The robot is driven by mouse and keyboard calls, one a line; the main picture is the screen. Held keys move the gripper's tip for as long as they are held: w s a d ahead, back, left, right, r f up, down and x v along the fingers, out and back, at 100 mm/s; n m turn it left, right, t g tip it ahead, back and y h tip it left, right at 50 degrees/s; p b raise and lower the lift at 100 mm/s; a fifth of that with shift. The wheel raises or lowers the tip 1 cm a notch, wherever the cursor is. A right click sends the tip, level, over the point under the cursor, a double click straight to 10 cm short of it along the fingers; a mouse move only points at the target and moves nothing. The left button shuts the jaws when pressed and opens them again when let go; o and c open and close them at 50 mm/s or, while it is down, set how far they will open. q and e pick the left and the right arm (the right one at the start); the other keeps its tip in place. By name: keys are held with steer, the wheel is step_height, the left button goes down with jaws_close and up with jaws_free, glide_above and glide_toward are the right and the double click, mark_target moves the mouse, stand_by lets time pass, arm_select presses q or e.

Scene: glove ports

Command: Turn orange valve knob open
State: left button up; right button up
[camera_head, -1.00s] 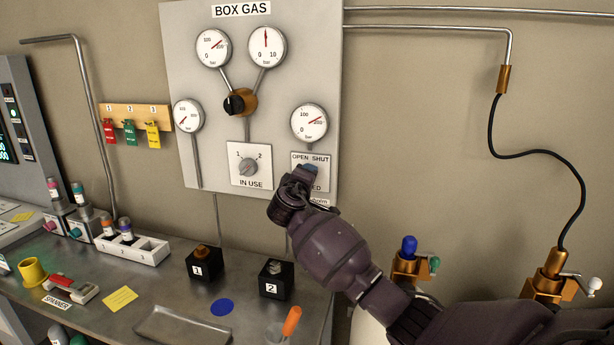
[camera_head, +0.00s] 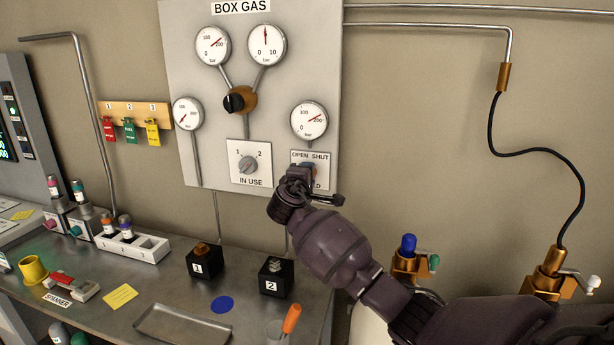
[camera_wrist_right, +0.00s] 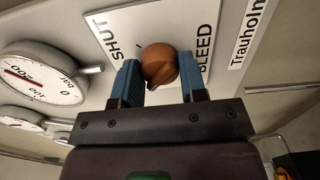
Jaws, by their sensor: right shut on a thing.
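The orange valve knob (camera_wrist_right: 159,64) sits on a white plate (camera_wrist_right: 118,18) lettered SHUT and BLEED in the right wrist view. My right gripper (camera_wrist_right: 160,80) has its two blue fingers on either side of the knob, shut on it. A small dark mark shows at the knob's lower edge. In the head view my right gripper (camera_head: 303,172) reaches the plate marked OPEN and SHUT (camera_head: 311,156) at the panel's lower right and hides the knob there. My left gripper is in neither view.
A gauge (camera_head: 309,120) is just above the plate. An IN USE selector (camera_head: 248,165) and a black knob on a brass fitting (camera_head: 236,102) are to the left. Below, the bench holds black blocks (camera_head: 205,262) and a metal tray (camera_head: 178,328). Brass-valved cylinders stand at right.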

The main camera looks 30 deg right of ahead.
steer(key=o, duration=0.9)
steer(key=shift+o, duration=0.2)
steer(key=shift+a, duration=0.1)
steer(key=b+v, duration=0.2)
steer(key=v, duration=0.8)
steer(key=shift+s+a, duration=0.2)
steer(key=shift+s, duration=0.1)
